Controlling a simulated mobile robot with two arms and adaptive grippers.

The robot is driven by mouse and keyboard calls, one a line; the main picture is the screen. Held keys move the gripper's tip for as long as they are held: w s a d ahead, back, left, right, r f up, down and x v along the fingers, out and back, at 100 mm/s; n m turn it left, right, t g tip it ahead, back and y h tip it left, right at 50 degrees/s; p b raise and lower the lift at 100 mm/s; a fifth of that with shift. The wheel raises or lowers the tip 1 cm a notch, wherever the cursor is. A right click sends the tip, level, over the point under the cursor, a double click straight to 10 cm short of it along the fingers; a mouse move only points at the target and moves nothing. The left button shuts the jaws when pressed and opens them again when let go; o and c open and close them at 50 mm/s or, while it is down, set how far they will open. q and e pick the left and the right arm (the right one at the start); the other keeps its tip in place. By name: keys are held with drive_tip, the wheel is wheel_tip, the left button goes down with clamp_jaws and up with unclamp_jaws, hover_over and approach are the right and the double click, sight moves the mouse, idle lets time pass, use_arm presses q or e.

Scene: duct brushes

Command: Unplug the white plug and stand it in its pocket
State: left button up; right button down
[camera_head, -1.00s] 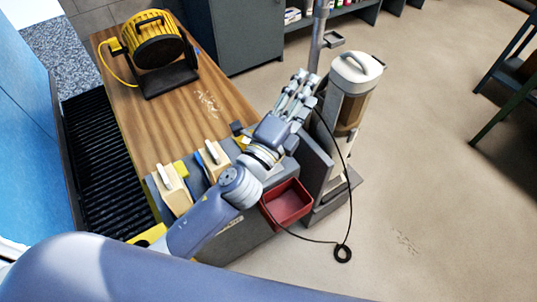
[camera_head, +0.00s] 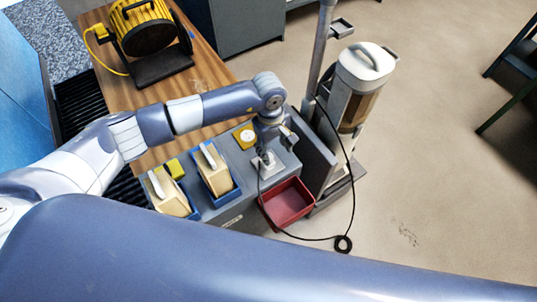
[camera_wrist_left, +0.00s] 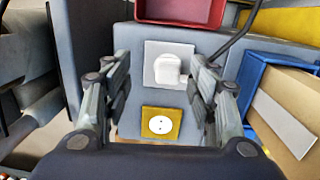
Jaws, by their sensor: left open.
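The white plug (camera_wrist_left: 168,70) sits in a white socket plate (camera_wrist_left: 153,50) on the grey panel in the left wrist view. My left gripper (camera_wrist_left: 162,62) is open, with one finger on each side of the plug; I cannot tell whether they touch it. In the head view my left gripper (camera_head: 265,152) points down over the white plate (camera_head: 267,167) and hides most of the plug. A black cord (camera_head: 352,190) loops from the panel area to the floor. I cannot tell which container is the plug's pocket. My right gripper is not in view.
A yellow socket plate (camera_wrist_left: 161,122) is beside the white one. A red bin (camera_head: 288,203) hangs at the panel's front. Blue holders (camera_head: 222,199) with beige blocks stand to the left. A white-topped upright machine (camera_head: 362,70) stands close on the right.

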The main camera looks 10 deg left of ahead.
use_arm(q)
drive_tip(key=shift+w+a+y, duration=0.25)
drive_tip(key=shift+w+a, duration=0.05)
drive_tip(key=shift+a, duration=0.35)
drive_tip(key=shift+w+a+y, duration=0.25)
drive_tip(key=shift+a, duration=0.35)
drive_tip(key=shift+s+f+b, duration=0.1)
drive_tip(key=shift+f+b, duration=0.45)
drive_tip(key=shift+f, duration=0.3)
wheel_tip(320, 180, down, 6)
drive_tip(key=b, duration=0.4)
drive_tip(key=shift+b, duration=0.3)
drive_tip(key=shift+f+b, duration=0.65)
drive_tip(key=shift+b, duration=0.05)
drive_tip(key=shift+b, duration=0.45)
